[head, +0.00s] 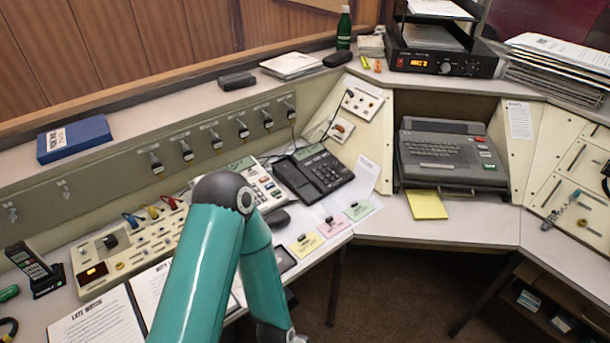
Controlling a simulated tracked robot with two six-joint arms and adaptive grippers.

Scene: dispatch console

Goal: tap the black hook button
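A black desk phone (318,172) with a small display and a keypad sits on the console, left of the corner. A cream key unit (262,185) with a grey display stands just left of it, partly behind my arm. I cannot make out which small part is the black hook button. My teal arm (205,260) rises from the bottom, bends at a grey elbow and comes down again to the bottom edge. It covers part of the desk.
A grey keyboard terminal (452,158) stands in the corner with a yellow pad (427,204) before it. Coloured notes (332,226) lie on the front edge. A cordless phone (35,270), switch panel (128,243) and papers (100,320) are at left. A green bottle (344,30) stands on the shelf.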

